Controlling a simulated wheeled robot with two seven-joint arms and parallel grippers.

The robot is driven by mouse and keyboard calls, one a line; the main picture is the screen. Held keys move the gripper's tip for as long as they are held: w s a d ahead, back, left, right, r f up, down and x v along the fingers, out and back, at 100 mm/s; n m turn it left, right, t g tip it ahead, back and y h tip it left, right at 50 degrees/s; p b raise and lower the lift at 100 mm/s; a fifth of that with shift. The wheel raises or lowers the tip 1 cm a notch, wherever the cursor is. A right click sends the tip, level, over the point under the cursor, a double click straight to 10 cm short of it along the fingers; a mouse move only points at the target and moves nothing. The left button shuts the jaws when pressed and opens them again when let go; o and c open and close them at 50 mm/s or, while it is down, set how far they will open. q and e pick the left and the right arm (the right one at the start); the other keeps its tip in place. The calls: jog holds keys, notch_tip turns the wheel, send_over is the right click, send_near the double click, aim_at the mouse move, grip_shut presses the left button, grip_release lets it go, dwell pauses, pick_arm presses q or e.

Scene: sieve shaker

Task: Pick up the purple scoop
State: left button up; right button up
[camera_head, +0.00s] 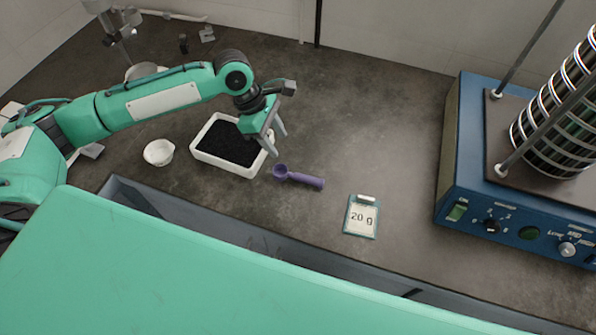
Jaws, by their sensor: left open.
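The purple scoop (304,180) lies on the grey bench, right of the white tray. Its round bowl is at the left end and its handle points right. My left gripper (279,143) is open and empty. Its fingers are above the tray's right edge, up and left of the scoop and apart from it. My right gripper does not show.
A white tray (199,158) of black granules and a small white bowl (159,152) stand left of the scoop. A "20 g" card (361,217) lies to the right. A blue sieve shaker (450,208) with stacked sieves stands far right. The bench behind the scoop is clear.

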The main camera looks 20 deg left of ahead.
pick_arm(q)
send_over(293, 175)
jog(key=a, duration=0.2)
jog(key=f, duration=0.6)
jog(key=shift+w+d+f+p, duration=0.15)
jog(key=shift+w+f+p, duration=0.1)
jog(key=shift+f+p, duration=0.1)
jog(key=shift+d+f, duration=0.2)
jog(key=shift+f, duration=0.3)
jog(key=x, duration=0.3)
jog(key=p+x, duration=0.1)
jog(key=shift+s+a+f, duration=0.15)
jog(key=shift+a+f, duration=0.1)
jog(key=shift+f, duration=0.05)
jog(key=shift+d+f, duration=0.2)
jog(key=shift+f, duration=0.2)
jog(key=shift+c, duration=0.3)
grip_shut()
